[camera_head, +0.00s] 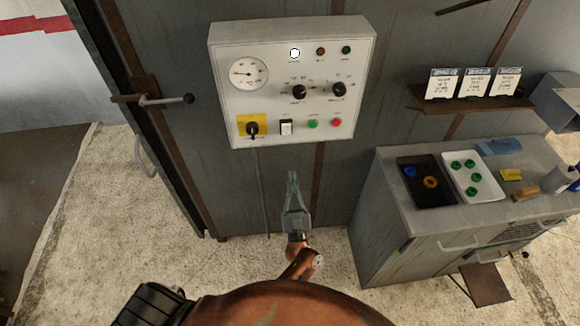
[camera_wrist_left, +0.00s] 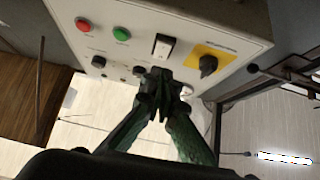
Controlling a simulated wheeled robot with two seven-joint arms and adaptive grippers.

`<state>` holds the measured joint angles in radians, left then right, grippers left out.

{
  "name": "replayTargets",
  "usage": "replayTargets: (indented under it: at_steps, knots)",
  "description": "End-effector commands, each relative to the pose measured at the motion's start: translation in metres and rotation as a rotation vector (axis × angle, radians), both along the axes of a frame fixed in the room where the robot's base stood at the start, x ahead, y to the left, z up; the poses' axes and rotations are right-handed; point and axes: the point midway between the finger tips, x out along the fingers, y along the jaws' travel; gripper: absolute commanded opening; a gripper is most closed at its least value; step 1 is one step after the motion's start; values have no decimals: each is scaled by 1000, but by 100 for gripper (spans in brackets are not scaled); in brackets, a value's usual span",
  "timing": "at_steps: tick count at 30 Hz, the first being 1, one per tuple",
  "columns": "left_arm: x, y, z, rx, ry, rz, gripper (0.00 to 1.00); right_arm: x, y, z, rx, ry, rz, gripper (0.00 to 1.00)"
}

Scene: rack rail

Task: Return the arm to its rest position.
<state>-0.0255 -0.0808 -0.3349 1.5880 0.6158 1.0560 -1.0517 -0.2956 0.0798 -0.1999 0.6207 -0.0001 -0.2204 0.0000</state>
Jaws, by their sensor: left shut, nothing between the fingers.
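My left gripper (camera_head: 291,176) is in the middle of the head view, in front of and below the control panel (camera_head: 220,95). Its fingers are together and nothing is between them. In the left wrist view the closed fingertips (camera_wrist_left: 160,84) overlap the panel's face, below the white rocker switch (camera_wrist_left: 162,47) and beside the yellow plate with a black knob (camera_wrist_left: 208,66). I cannot tell a touch there; in the head view the gripper looks apart from the panel. My right gripper is not in view.
A grey cabinet (camera_head: 385,225) stands at the right, with a dark tray (camera_head: 408,200) and a white tray (camera_head: 487,192) on top. A shelf (camera_head: 470,102) with cards is above it. A door handle (camera_head: 170,100) sticks out at the left. The floor between is clear.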

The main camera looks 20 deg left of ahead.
Motion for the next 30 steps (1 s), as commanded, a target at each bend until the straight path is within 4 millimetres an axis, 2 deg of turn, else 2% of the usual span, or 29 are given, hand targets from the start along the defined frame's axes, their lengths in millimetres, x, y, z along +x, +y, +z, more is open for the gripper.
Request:
replayTargets:
  at_steps: [4, 23, 26, 29, 30]
  knots:
    - [-6, -3, -9, 2, 2, 1, 0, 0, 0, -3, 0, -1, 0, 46]
    - [-7, -2, -12, 5, 6, 0, 0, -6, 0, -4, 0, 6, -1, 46]
    - [-1, -6, -32, 22, 52, -37, 0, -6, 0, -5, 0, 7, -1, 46]
    - [9, -16, -78, 56, 160, -122, 0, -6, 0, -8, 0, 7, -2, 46]
    - [12, -20, -104, 69, 219, -164, 0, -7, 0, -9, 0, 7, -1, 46]
